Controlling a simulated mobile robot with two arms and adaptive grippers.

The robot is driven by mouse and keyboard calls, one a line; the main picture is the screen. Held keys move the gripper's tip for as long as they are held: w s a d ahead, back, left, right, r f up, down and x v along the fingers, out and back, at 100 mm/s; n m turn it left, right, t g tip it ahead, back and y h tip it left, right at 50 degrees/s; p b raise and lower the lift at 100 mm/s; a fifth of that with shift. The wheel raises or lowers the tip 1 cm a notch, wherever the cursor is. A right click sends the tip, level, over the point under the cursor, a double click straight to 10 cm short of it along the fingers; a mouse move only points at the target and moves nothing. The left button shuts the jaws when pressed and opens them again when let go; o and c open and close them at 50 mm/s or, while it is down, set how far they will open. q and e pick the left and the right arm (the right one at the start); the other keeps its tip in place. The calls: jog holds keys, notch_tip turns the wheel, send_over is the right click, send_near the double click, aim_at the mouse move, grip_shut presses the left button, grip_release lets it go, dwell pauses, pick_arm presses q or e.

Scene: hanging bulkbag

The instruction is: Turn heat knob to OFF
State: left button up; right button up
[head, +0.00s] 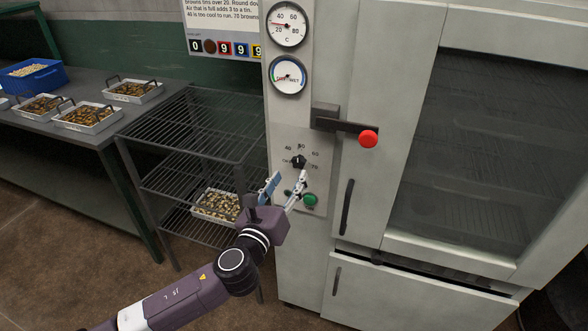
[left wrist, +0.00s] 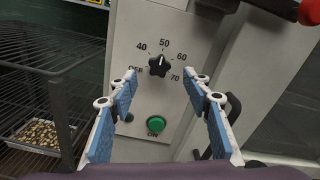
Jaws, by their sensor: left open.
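The heat knob (head: 299,161) is a black lobed dial on the oven's control panel. In the left wrist view the knob (left wrist: 159,65) sits between markings OFF, 40, 50, 60 and 70, and its white pointer mark faces up, near 50. My left gripper (head: 287,182) is open and empty, just below the knob in the head view. In the left wrist view its blue-padded fingers (left wrist: 160,82) stand either side of the knob, apart from it. My right gripper is not in view.
A green ON button (left wrist: 156,124) is below the knob. A red-ended door handle (head: 368,139) juts out at upper right. A wire rack (head: 195,125) holding a tray (head: 216,205) stands left of the oven. A table (head: 90,84) with several trays is farther left.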

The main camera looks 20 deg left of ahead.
aim_at(298, 164)
pick_arm(q)
jog(key=w, duration=0.3)
jog(key=shift+a, duration=0.15)
jog(key=w, duration=0.3)
jog(key=shift+w+d+p, duration=0.15)
jog(key=shift+d+p, duration=0.1)
jog(key=shift+p, duration=0.1)
jog(key=shift+w+f, duration=0.1)
jog(key=shift+w, duration=0.35)
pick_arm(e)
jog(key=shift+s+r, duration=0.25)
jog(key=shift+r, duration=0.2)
pick_arm(q)
jog(key=c, duration=1.2)
jog(key=shift+o, duration=0.2)
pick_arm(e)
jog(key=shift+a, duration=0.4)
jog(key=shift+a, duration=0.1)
